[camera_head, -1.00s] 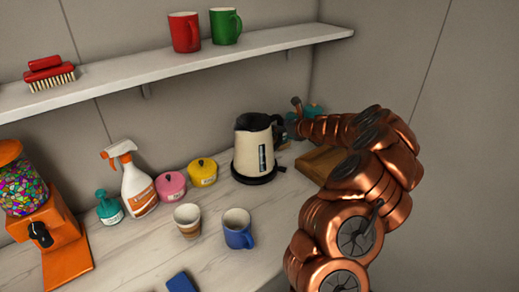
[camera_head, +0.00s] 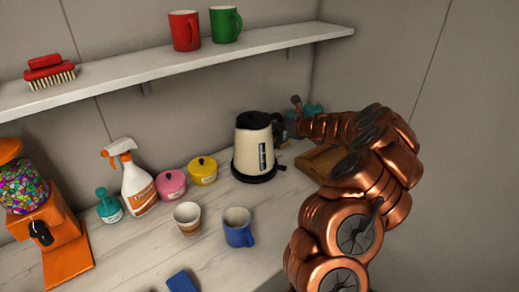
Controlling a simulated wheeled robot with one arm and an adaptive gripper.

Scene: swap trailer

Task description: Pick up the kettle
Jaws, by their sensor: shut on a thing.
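The kettle (camera_head: 254,147) is cream with a black top and a dark window strip on its side. It stands upright on its black base (camera_head: 258,176) on the counter, near the back wall. My copper-coloured arm comes in from the right. My gripper (camera_head: 293,123) is at the kettle's handle side, on the right, and is shut on the kettle. Its fingertips and most of the handle are hidden or too small to see clearly. I see no gap between the kettle and its base.
A wooden board (camera_head: 318,162) lies under my arm. A blue mug (camera_head: 238,231) and striped cup (camera_head: 187,218) stand in front, with yellow (camera_head: 203,173) and pink (camera_head: 171,186) pots to the left. A shelf (camera_head: 150,76) with mugs hangs above.

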